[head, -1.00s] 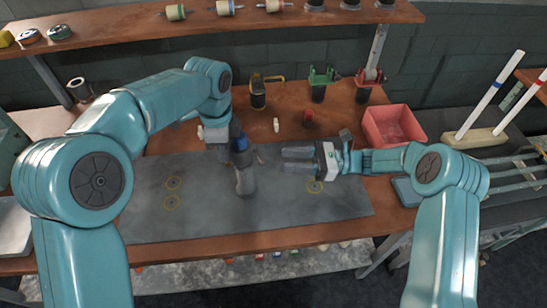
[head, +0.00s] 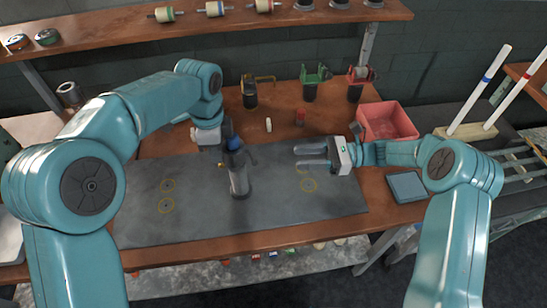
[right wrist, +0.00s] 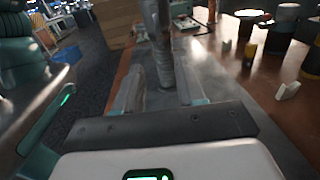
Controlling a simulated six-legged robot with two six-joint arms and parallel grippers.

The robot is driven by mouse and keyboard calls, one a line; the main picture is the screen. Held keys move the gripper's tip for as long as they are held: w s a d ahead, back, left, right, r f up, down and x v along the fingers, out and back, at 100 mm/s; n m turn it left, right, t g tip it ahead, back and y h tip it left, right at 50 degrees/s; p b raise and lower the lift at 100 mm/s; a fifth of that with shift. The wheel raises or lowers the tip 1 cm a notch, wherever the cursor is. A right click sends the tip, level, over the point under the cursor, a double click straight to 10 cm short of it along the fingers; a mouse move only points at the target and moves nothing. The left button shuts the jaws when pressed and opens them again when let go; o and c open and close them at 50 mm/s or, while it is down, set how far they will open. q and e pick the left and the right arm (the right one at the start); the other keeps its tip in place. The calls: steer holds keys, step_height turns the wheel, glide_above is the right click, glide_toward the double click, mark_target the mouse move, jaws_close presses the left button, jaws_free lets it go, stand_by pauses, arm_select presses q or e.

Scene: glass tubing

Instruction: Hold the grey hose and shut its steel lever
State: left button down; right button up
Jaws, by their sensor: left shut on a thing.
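The grey hose (head: 239,180) stands upright over the dark mat, with a blue band near its top. My left gripper (head: 228,139) is shut on its upper part from the left. A small brass-coloured bit shows at the hose's left side. The steel lever cannot be clearly made out. My right gripper (head: 311,156) is open and empty, to the right of the hose and apart from it, its fingers pointing left. In the right wrist view the hose (right wrist: 164,45) stands beyond and between the two open fingers (right wrist: 160,92).
The grey mat (head: 290,215) is mostly bare, with thin yellow rings. A pink bin (head: 389,122) and blue-grey pad (head: 407,187) lie to the right.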

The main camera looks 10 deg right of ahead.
mark_target(254, 160)
steer(key=a, duration=1.1)
steer(key=shift+w+a, duration=0.1)
steer(key=shift+w, duration=0.15)
jaws_close()
steer(key=shift+f, duration=0.1)
